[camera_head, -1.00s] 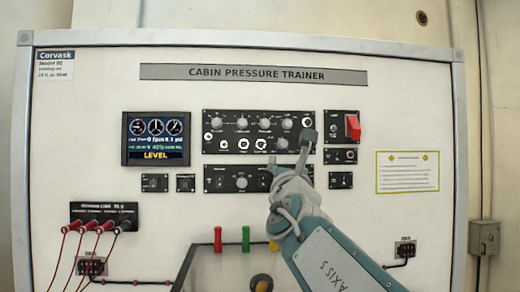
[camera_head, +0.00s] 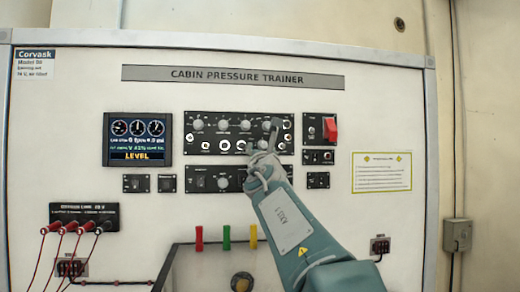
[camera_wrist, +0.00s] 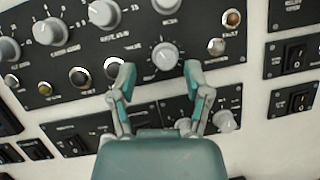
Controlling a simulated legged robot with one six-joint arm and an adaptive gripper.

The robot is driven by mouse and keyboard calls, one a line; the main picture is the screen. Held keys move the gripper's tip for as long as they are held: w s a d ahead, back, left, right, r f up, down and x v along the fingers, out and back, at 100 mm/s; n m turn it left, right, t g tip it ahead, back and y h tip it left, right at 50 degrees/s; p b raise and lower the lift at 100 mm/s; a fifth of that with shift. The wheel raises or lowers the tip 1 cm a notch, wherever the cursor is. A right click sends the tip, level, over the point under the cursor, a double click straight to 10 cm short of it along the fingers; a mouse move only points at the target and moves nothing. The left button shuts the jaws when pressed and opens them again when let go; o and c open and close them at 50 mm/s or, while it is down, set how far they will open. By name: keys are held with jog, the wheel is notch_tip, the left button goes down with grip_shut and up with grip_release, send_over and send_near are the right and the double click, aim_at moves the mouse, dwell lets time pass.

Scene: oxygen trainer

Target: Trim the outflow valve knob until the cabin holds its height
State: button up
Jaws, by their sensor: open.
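A grey round knob (camera_wrist: 165,56) with a white dial scale and a partly readable "VALVE" label sits on the black control panel in the wrist view. My gripper (camera_wrist: 159,70) is open, with one fingertip to the left and one to the right of this knob. I cannot tell whether either finger touches it. In the head view my gripper (camera_head: 262,137) is in front of the right part of the upper black panel (camera_head: 215,152) and partly hides the knob. The display (camera_head: 137,139) shows several round gauges, small readings too blurred to read surely, and "LEVEL" in yellow.
A red switch guard (camera_head: 330,128) is right of the panel. Red leads (camera_head: 67,240) hang at lower left. Red, green and yellow posts (camera_head: 226,236) stand below.

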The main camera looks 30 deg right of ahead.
jog(key=shift+w+d+r, duration=0.15)
jog(key=shift+w+d, duration=0.25)
jog(key=shift+d, duration=0.2)
jog(key=shift+a, duration=0.15)
jog(key=c, duration=0.9)
grip_shut()
jog(key=shift+m, duration=0.3)
jog(key=o, duration=0.9)
grip_release()
jog(key=shift+s, duration=0.1)
jog(key=v, duration=1.2)
jog(key=shift+a, duration=0.15)
